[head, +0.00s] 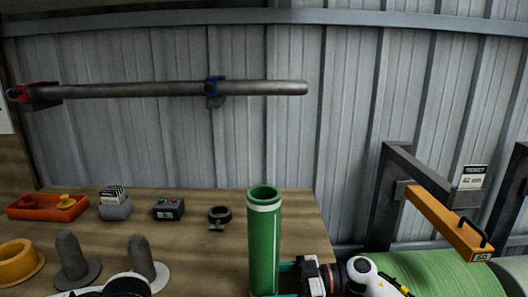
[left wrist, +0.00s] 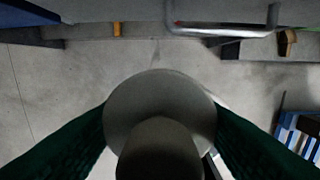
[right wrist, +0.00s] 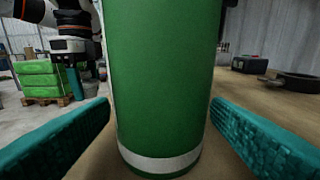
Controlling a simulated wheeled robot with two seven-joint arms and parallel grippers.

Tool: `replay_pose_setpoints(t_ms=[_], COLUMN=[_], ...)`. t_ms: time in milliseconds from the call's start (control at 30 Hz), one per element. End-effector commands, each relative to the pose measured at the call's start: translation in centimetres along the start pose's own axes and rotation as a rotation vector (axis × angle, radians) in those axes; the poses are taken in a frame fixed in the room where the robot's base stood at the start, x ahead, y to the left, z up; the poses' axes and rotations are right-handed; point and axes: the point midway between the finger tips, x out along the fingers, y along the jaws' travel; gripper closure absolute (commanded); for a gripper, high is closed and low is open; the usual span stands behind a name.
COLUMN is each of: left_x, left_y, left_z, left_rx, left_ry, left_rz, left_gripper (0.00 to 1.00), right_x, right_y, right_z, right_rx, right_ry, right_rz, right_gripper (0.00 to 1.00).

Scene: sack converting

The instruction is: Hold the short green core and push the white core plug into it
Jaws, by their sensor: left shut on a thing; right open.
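The green core (head: 263,245) stands upright on the table, a tube with an open top and a white band near its upper end. In the right wrist view the core (right wrist: 165,80) stands between the fingers of my right gripper (right wrist: 160,140), which is open around it, low down, with gaps on both sides. My left gripper (left wrist: 160,130) is shut on the core plug, whose round flange (left wrist: 157,88) looks pale grey in shadow, with a darker stem in front. In the head view my left arm shows only at the bottom edge, its fingers hidden.
A grey plug (head: 71,258) and a light-based plug (head: 144,258) stand on the table (head: 205,265), near a yellow flanged piece (head: 20,262). Behind are an orange tray (head: 45,209), a button box (head: 168,209) and a dark ring (head: 220,215). A green roll (head: 430,272) lies right.

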Motion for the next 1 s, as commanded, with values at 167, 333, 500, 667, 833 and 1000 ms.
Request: replay_pose_setpoints(t_ms=[167,333,500,667,833,1000], left_x=[-0.54,-0.52,-0.5,-0.5,-0.51,-0.55], left_y=[0.0,0.0,0.0,0.0,0.0,-0.07], left_z=[-0.01,-0.01,-0.01,-0.01,-0.01,0.04], left_rx=[0.0,0.0,0.0,0.0,0.0,-0.002], left_ry=[0.0,0.0,0.0,0.0,0.0,0.0], left_rz=[0.0,0.0,0.0,0.0,0.0,0.0], left_gripper=[0.68,0.68,0.68,0.68,0.68,0.68], right_x=[0.93,1.06,1.04,1.03,1.01,1.0], right_y=[-0.02,-0.02,-0.02,-0.02,-0.02,-0.03], right_z=[0.03,-0.07,-0.08,-0.07,-0.07,-0.07], right_rx=[0.0,0.0,0.0,0.0,0.0,0.0], right_ry=[0.0,0.0,0.0,0.0,0.0,0.0], right_rz=[-0.001,-0.001,-0.001,-0.001,-0.001,-0.001], right_gripper=[0.28,0.28,0.34,0.55,0.55,0.55])
